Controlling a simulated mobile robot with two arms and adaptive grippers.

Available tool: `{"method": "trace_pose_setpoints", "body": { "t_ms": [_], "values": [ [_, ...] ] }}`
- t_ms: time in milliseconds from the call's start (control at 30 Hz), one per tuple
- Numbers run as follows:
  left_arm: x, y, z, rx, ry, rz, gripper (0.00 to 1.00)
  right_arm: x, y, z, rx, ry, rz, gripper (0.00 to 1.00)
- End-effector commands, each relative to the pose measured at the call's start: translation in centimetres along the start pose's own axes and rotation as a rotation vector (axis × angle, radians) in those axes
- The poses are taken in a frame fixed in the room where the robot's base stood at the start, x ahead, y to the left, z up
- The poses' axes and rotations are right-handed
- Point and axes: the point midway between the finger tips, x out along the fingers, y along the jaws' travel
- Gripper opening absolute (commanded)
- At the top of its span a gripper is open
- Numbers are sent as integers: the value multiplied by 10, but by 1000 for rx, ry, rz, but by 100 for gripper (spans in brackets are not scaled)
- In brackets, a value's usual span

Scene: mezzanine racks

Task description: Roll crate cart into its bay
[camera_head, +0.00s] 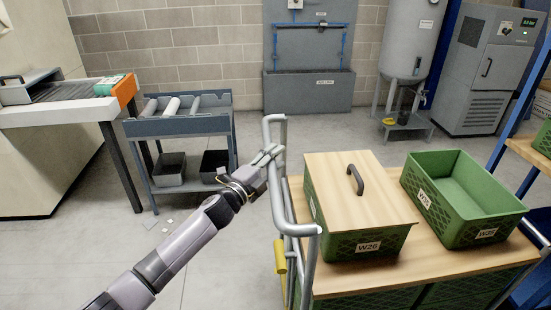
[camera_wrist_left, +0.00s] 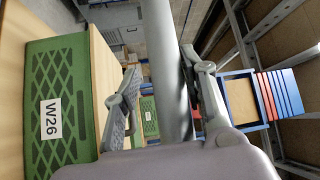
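The crate cart has a wooden top (camera_head: 440,265) and a grey tubular handle (camera_head: 276,195) at its left end. A closed green crate marked W26 (camera_head: 388,243) with a wooden lid stands on the top, beside an open, empty-looking green crate marked W35 (camera_head: 487,236). My left gripper (camera_head: 270,154) is at the handle's upright tube. In the left wrist view the tube (camera_wrist_left: 165,70) runs between the two fingers (camera_wrist_left: 160,80), with a visible gap on the left finger's side, so the fingers look open around it. Crate W26 also shows there (camera_wrist_left: 60,105). My right gripper is out of view.
A grey roller stand (camera_head: 180,125) with bins on its lower shelf stands left of the cart. A conveyor table (camera_head: 60,112) is further left. A tank (camera_head: 410,45) and grey cabinet (camera_head: 487,75) stand behind. A blue rack post (camera_head: 525,165) is close right. Floor behind the cart is clear.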

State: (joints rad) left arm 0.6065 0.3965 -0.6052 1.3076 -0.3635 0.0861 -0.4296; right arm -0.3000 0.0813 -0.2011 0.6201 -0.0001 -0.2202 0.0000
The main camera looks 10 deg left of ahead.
Motion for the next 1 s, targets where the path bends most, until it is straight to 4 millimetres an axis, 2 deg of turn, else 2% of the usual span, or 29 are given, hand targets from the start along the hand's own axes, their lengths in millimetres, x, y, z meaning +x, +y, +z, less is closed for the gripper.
{"method": "trace_pose_setpoints", "body": {
  "t_ms": [300, 467, 567, 800, 1000],
  "values": [
    [1, -4, -1, 2, 3, -7, 43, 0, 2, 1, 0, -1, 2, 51],
    [-10, -4, 0, 2, 3, -6, 43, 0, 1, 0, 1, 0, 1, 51],
    [-26, -3, 0, 3, 3, -5, 43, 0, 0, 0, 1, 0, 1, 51],
    [-78, -2, -1, 2, 3, -3, 43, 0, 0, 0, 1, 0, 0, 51],
    [-108, -2, 0, 1, 1, -4, 43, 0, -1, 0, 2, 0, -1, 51]
  ]
}}
